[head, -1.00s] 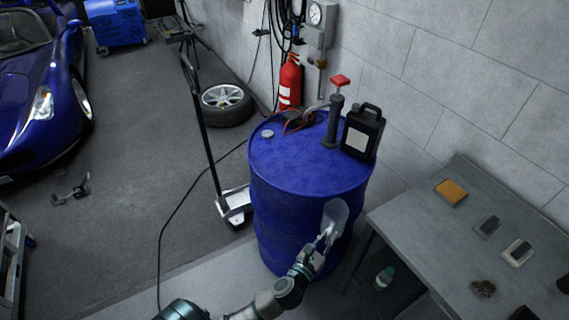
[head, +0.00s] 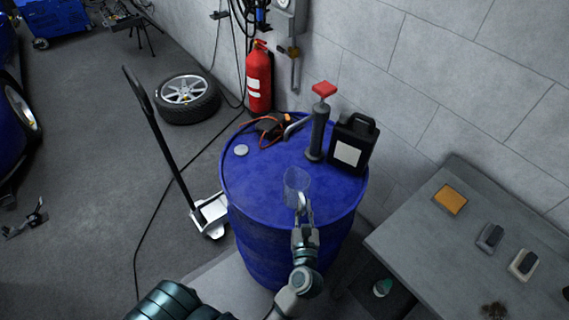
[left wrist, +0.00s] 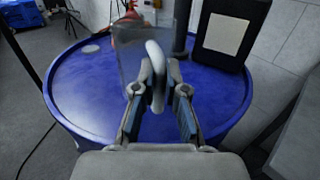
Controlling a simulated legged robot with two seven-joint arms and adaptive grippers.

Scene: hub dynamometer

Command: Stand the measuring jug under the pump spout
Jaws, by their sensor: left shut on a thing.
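The clear measuring jug (head: 296,184) shows upright against the front half of the blue drum's top (head: 262,190). I cannot tell whether it touches the top. My left gripper (head: 304,212) is shut on the jug's handle from the near side. In the left wrist view the jug (left wrist: 136,55) is see-through, and its pale handle (left wrist: 155,75) is between the fingers (left wrist: 159,95). The hand pump (head: 318,130), with a red handle, stands on the back of the drum. Its grey spout (head: 296,127) points left, beyond the jug. My right gripper is not in view.
A black canister (head: 352,144) stands right of the pump. Left of it on the drum lie an orange-and-black cable tool (head: 268,127) and a pale cap (head: 241,151). A grey bench (head: 450,240) is at the right, a hand truck (head: 209,213) at the left.

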